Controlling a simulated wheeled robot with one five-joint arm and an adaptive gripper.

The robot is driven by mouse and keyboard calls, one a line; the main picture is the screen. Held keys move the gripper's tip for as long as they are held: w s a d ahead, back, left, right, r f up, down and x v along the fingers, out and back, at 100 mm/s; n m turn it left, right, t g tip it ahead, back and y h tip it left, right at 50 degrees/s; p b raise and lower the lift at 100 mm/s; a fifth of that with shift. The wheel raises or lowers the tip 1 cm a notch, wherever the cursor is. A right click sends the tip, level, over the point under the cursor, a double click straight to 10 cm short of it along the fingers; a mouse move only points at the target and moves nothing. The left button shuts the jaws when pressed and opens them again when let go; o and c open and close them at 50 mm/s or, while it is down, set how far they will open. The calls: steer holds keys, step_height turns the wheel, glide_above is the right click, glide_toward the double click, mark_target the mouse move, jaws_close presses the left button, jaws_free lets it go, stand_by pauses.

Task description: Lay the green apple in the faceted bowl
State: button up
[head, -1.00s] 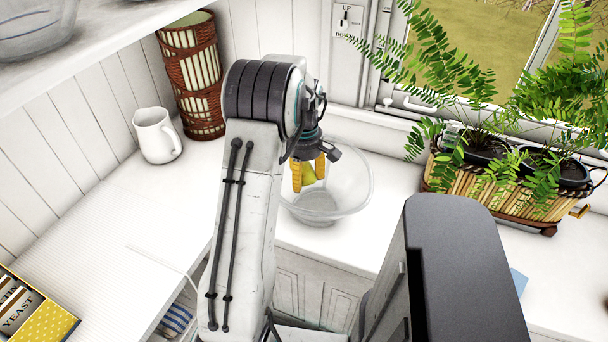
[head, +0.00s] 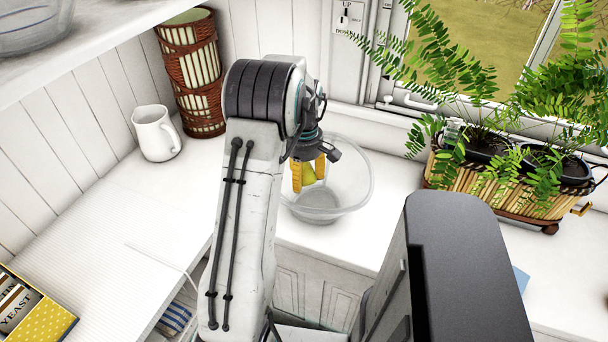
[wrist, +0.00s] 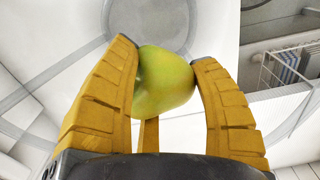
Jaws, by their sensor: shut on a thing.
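The green apple (wrist: 165,82) is yellow-green and sits between the yellow fingers of my gripper (wrist: 164,70) in the wrist view, touched on both sides. In the head view the apple (head: 308,174) shows partly between the fingers of my gripper (head: 309,176). The clear glass bowl (head: 350,190) stands on the white counter. The apple is over the left part of the bowl in the head view. In the wrist view the bowl's round base (wrist: 150,22) shows beyond the apple. My arm hides some of the bowl's left side.
A white pitcher (head: 156,134) and a wicker-wrapped cylinder (head: 191,75) stand at the back left. A planter with ferns (head: 500,190) is to the right. A yellow dotted box (head: 45,325) is at lower left. The left counter is mostly clear.

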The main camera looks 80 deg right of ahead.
mark_target(304, 167)
steer(key=shift+f+b, duration=1.05)
steer(key=shift+f, duration=0.4)
stand_by(0.7)
steer(key=o, duration=1.3)
steer(key=shift+r, duration=0.1)
step_height(304, 167, up, 12)
steer(key=shift+f, duration=0.1)
